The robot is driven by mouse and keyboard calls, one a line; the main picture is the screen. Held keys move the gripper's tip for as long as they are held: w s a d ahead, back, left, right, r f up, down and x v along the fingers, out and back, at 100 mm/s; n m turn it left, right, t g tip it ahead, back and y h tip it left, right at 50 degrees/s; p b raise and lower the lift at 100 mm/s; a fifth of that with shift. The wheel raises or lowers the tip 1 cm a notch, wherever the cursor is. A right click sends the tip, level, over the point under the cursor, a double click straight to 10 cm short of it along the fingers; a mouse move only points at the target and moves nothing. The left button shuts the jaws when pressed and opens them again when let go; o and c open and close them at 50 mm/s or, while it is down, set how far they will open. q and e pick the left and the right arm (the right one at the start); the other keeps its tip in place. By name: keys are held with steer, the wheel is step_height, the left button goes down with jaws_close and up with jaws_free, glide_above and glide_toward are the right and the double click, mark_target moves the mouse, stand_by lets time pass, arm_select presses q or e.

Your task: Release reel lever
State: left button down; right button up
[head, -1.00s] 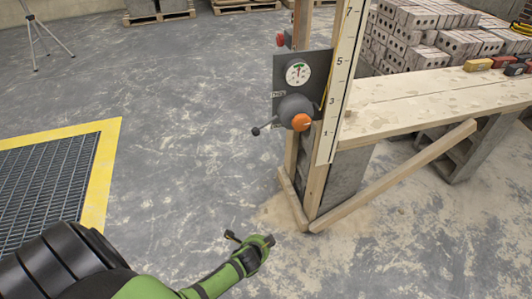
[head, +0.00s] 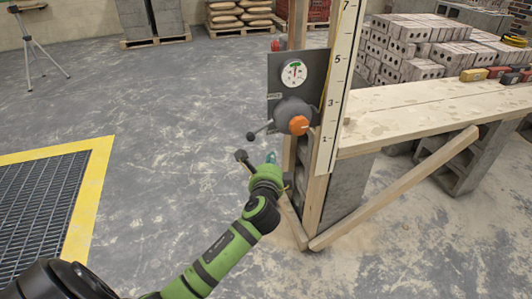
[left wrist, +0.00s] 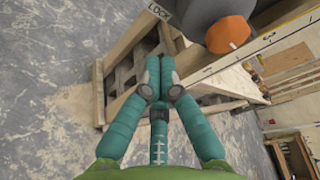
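The reel is a grey round hub (head: 292,112) on a dark panel fixed to a wooden post. A thin lever with a dark ball knob (head: 251,136) sticks out to its lower left. An orange knob (head: 298,125) is on its front; it also shows in the left wrist view (left wrist: 228,34). My left gripper (head: 271,158) is below the hub and lever, apart from both. In the left wrist view its teal fingers (left wrist: 160,78) come together at the tips with nothing between them. The lever's ball is not seen there. My right gripper is out of view.
A round gauge (head: 294,73) sits above the hub. A white numbered scale (head: 338,85) runs up the post. A plank bench (head: 430,105) and a slanted brace (head: 400,190) lie to the right. A "LOCK" label (left wrist: 160,12) shows near the hub.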

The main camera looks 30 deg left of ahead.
mark_target(261, 129)
arm_select(q)
steer(key=w+a, duration=0.5)
steer(key=a, duration=0.1)
steer(key=shift+w+a+b, duration=0.15)
steer(key=shift+a+b, duration=0.15)
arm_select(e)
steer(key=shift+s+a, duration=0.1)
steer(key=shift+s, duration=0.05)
arm_select(q)
steer(key=shift+r, duration=0.1)
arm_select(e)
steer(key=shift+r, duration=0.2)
arm_select(q)
steer(key=shift+p, duration=0.8)
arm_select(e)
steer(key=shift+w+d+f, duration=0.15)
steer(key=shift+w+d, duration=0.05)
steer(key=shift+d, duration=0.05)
arm_select(q)
steer(key=shift+a+r+m+g+p, duration=0.2)
steer(key=shift+m+g+p, duration=0.15)
steer(key=shift+p, duration=0.5)
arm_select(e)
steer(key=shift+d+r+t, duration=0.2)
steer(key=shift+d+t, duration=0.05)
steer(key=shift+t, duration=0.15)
